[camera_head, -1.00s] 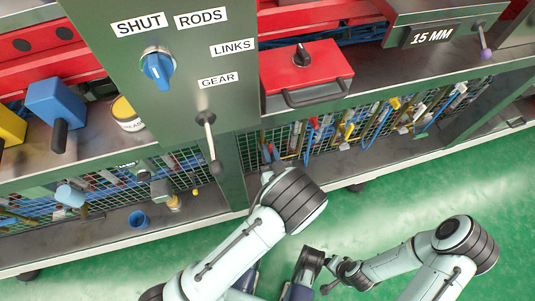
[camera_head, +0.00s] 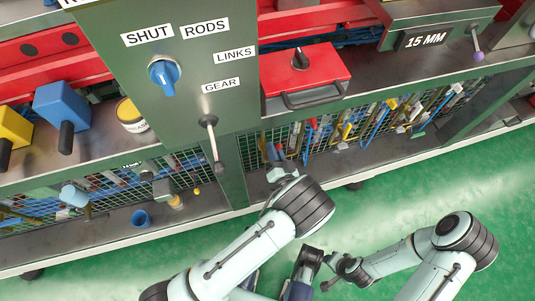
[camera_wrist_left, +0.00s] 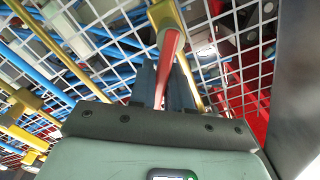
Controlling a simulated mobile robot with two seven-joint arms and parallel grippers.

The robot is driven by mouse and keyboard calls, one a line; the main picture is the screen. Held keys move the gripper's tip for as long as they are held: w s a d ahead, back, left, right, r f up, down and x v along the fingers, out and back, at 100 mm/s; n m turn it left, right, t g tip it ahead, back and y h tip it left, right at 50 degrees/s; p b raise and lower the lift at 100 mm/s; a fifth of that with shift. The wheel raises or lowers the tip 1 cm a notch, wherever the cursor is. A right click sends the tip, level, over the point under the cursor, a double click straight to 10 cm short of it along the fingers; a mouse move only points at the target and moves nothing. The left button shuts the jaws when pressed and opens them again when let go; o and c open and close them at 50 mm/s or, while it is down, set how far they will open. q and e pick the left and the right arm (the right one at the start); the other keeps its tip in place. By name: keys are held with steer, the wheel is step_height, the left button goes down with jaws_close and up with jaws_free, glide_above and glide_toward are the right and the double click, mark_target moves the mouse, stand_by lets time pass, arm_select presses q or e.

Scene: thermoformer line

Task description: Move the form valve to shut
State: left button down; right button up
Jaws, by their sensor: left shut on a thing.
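A valve handle with a long red grip (camera_wrist_left: 172,48) runs down from a yellow fitting (camera_wrist_left: 163,14) in front of the wire mesh in the left wrist view. I see no label on it. My left gripper (camera_wrist_left: 163,82) is shut around the red grip, with a dark finger on each side. In the head view, my left gripper (camera_head: 273,156) is at the mesh below the red box, and my own wrist hides much of the handle. My right gripper (camera_head: 327,272) hangs low over the floor, small, with its fingers apart and empty.
A green panel with a blue knob (camera_head: 163,75) and a grey lever (camera_head: 212,145) stands left of my left gripper. A red box (camera_head: 305,75) sits on the ledge above. Several coloured pipes and handles line the mesh to the right. The green floor (camera_head: 400,200) is clear.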

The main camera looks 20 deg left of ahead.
arm_select(q)
steer(key=shift+f, duration=0.1)
steer(key=shift+w+d+f+m, duration=0.1)
steer(key=shift+d+f+m, duration=0.15)
steer(key=shift+m, duration=0.65)
steer(key=shift+w+d+f+m, duration=0.15)
steer(key=shift+f+m, duration=0.05)
steer(key=shift+m, duration=0.7)
steer(key=shift+w+d+f+m, duration=0.15)
steer(key=shift+f+m, duration=0.2)
steer(key=shift+m, duration=0.55)
steer(key=shift+d+f+m, duration=0.1)
steer(key=shift+f+m, duration=0.2)
steer(key=shift+m, duration=0.6)
